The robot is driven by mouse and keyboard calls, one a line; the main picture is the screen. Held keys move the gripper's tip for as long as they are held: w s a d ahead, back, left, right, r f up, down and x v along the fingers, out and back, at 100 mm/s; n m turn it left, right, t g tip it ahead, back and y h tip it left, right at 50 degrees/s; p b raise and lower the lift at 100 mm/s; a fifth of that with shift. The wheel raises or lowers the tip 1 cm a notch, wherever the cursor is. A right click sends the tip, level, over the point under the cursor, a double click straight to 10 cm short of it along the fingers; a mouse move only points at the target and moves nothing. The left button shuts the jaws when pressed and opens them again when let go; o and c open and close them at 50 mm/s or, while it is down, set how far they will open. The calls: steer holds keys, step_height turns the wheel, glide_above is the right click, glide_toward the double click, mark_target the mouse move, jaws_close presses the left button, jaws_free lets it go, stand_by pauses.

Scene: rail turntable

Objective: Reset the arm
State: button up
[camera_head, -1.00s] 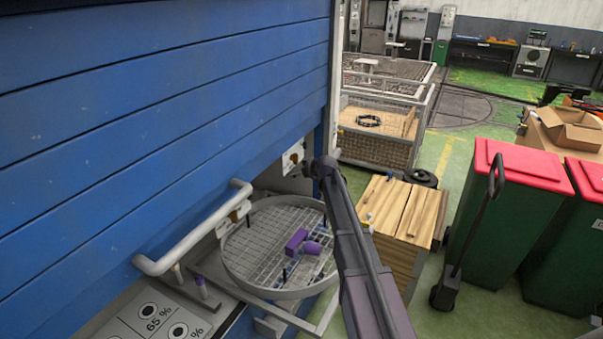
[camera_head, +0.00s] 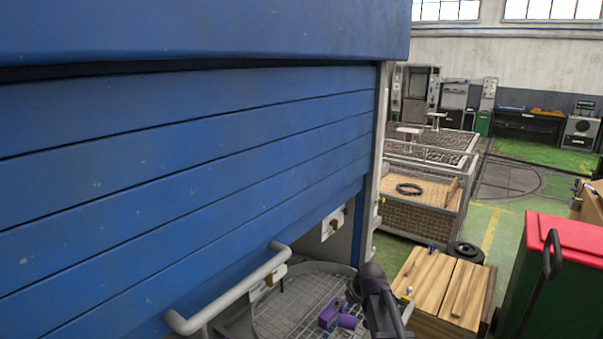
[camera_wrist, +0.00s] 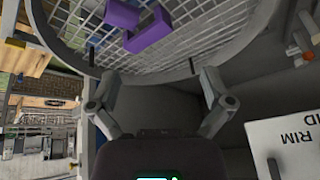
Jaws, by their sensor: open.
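My gripper (camera_wrist: 161,90) is open in the wrist view, with its two fingers spread apart and nothing between them. Its fingertips appear near the rim of a round wire-mesh turntable (camera_wrist: 237,49). A purple part (camera_wrist: 150,32) lies on the mesh, beyond the fingers. In the head view, part of my arm (camera_head: 377,300) shows at the bottom, beside the turntable (camera_head: 290,300) and the purple part (camera_head: 333,314). The gripper's fingers cannot be made out in the head view.
A blue slatted shutter (camera_head: 190,170) fills the left, with a grey rail (camera_head: 235,290) before it. A wooden crate (camera_head: 440,285) stands right of my arm. A green bin with a red lid (camera_head: 570,255) is farther right. A white sign (camera_wrist: 290,145) shows in the wrist view.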

steer(key=s+d+f+m+g+h, duration=0.1)
steer(key=s+g, duration=0.1)
steer(key=s, duration=0.7)
steer(key=s+d+f+m+g+h+b, duration=0.1)
steer(key=s+d+f+m+g, duration=0.1)
steer(key=s, duration=0.8)
steer(key=shift+h, duration=0.3)
